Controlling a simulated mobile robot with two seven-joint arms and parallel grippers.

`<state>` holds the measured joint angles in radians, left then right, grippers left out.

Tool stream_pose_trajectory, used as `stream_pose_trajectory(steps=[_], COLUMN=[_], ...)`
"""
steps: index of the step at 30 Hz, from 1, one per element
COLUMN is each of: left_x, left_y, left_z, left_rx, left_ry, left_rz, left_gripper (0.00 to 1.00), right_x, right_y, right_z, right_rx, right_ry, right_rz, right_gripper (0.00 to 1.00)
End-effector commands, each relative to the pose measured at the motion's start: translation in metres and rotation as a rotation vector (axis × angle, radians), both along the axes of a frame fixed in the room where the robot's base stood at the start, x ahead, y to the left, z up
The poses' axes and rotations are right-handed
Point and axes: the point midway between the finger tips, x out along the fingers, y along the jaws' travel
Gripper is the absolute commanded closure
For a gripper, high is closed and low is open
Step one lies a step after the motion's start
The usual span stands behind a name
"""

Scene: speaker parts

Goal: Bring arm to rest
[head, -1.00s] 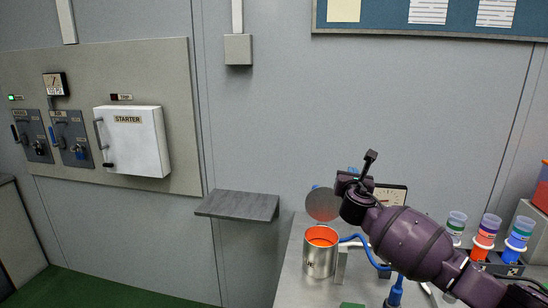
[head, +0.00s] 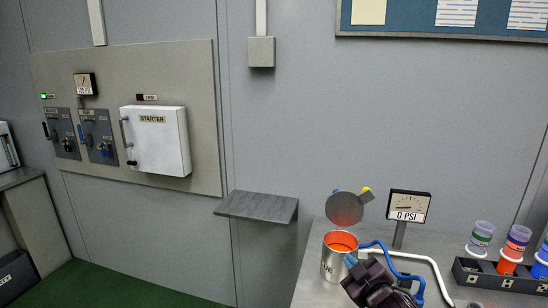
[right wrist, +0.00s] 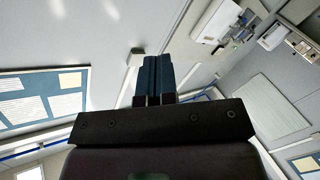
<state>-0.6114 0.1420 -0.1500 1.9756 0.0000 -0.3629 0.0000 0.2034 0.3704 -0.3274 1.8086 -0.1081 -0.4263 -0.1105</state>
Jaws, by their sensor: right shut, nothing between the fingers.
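My right gripper (head: 351,261) is low in the head view, over the grey bench in front of the orange-filled metal can (head: 335,265). In the right wrist view its two blue-grey fingers (right wrist: 158,78) are closed together with nothing between them. My left gripper is not in view.
A gauge reading 0 PSI (head: 408,206) stands behind the can, beside a round grey disc (head: 344,209). A blue hose (head: 405,276) curves past the gripper. A black rack (head: 495,277) holds several colored-banded cups at right. A grey wall shelf (head: 257,206) is left of the bench.

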Motion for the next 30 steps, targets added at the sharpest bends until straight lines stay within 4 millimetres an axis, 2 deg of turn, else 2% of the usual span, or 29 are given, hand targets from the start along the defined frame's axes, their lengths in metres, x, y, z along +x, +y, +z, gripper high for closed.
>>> stream_pose_trajectory(steps=[1,9,14,21,25,30], left_x=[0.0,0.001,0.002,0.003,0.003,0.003], left_y=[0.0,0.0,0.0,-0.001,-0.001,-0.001], left_z=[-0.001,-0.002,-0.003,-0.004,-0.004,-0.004], left_rx=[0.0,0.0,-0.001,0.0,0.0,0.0], left_ry=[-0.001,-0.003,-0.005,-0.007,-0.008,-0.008], left_rz=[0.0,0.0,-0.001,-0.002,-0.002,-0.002], left_gripper=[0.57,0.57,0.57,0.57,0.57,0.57], right_x=[-0.017,-0.101,-0.158,-0.249,-0.283,-0.301], right_y=[-0.005,-0.036,-0.058,-0.084,-0.088,-0.091], right_z=[-0.017,-0.088,-0.132,-0.196,-0.217,-0.227], right_rx=[0.072,0.342,0.413,0.455,0.461,0.457], right_ry=[0.035,0.181,0.272,0.424,0.484,0.515], right_rz=[-0.015,-0.125,-0.219,-0.364,-0.407,-0.425], right_gripper=[1.0,1.0,1.0,1.0,1.0,1.0])
